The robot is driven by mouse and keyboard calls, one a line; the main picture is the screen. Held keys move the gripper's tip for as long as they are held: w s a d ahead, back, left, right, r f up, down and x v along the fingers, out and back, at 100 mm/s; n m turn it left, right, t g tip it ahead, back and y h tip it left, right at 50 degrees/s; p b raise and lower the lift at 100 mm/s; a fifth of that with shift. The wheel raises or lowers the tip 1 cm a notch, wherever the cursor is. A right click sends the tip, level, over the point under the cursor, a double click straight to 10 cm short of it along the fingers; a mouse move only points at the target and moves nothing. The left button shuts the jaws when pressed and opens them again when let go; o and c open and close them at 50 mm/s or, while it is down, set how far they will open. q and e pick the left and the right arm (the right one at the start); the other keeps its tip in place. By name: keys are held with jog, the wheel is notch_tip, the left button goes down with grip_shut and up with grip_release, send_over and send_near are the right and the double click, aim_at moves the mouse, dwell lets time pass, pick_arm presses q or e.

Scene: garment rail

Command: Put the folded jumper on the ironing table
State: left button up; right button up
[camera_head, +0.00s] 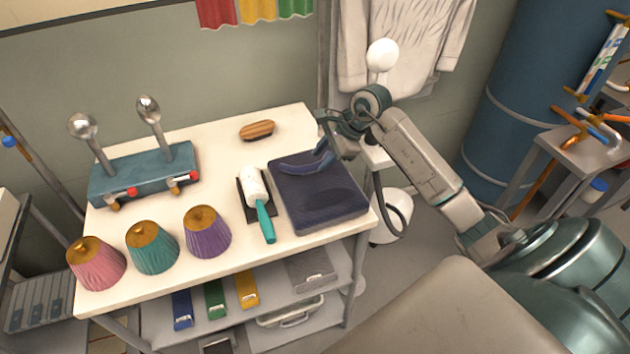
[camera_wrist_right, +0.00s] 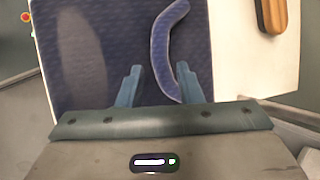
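The folded jumper (camera_head: 325,205) is a dark navy, flat square lying on the right end of a white-topped table (camera_head: 222,150). A raised, curved blue band (camera_head: 300,165) runs along its far part. My right gripper (camera_head: 322,146) is just over the jumper's far right edge. In the right wrist view its two blue fingers (camera_wrist_right: 158,85) stand apart over the jumper (camera_wrist_right: 115,50). The lower end of the curved band (camera_wrist_right: 160,45) lies between them, nearer the right finger, and the fingers are not closed on it. My left gripper is out of view. I cannot tell which surface is the ironing table.
A lint roller (camera_head: 256,190) lies left of the jumper, and a wooden brush (camera_head: 257,130) behind it. Several pleated shades (camera_head: 150,247) and a teal box with two round-topped posts (camera_head: 145,175) fill the left. A white garment (camera_head: 400,45) hangs behind my right arm.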

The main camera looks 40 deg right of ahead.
aim_at(314, 165)
jog(key=shift+p+x, duration=0.5)
jog(key=shift+x, duration=1.2)
grip_shut()
jog(key=shift+r, duration=0.1)
